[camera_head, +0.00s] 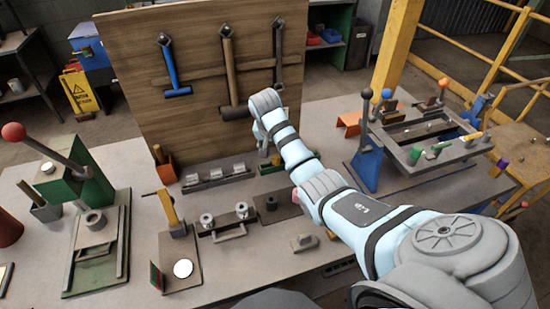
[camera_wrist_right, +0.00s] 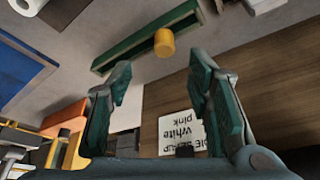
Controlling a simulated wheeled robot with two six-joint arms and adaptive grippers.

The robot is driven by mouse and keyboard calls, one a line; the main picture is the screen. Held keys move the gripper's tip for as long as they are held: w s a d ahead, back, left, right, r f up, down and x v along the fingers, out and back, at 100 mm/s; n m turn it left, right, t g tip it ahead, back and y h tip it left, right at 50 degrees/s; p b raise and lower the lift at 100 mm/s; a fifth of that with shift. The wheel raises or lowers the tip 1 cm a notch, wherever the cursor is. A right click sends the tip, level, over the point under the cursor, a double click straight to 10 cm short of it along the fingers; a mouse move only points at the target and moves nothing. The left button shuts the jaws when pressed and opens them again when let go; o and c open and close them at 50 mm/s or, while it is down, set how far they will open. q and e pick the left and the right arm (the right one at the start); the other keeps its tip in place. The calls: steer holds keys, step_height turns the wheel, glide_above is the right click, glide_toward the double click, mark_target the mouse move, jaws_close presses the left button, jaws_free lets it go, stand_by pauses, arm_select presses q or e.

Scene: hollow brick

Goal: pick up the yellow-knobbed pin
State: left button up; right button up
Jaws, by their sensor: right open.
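The yellow knob of the pin (camera_wrist_right: 164,42) shows in the right wrist view, beside a long green rail or tray (camera_wrist_right: 140,45). It lies just beyond the gap between my fingertips, roughly centred and apart from both fingers. The pin's shaft is not visible there. My right gripper (camera_wrist_right: 160,68) is open with nothing between its fingers. In the head view my right gripper (camera_head: 264,148) points down near the foot of the wooden board, above the green tray (camera_head: 275,168). My left gripper is not in view.
The upright tool board (camera_head: 130,60) stands close behind my right gripper. A grey block rack (camera_head: 217,179) and a fixture with metal rings (camera_head: 228,219) are at its left and front. A lever press (camera_head: 93,222) stands left, a raised frame fixture (camera_head: 425,155) right.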

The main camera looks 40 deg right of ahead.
mark_target(276, 157)
steer(key=x, duration=0.2)
steer(key=b+x, duration=0.1)
steer(key=x, duration=0.2)
steer(key=b+x, duration=0.1)
steer(key=x, duration=0.2)
steer(key=shift+w+a+f, duration=0.1)
steer(key=shift+w+a, duration=0.25)
steer(key=shift+w, duration=0.05)
steer(key=shift+d+f, duration=0.1)
steer(key=shift+f, duration=0.1)
steer(key=shift+s+r, duration=0.3)
steer(key=c, duration=0.3)
steer(key=shift+w+f, duration=0.1)
steer(key=shift+w, duration=0.05)
jaws_close()
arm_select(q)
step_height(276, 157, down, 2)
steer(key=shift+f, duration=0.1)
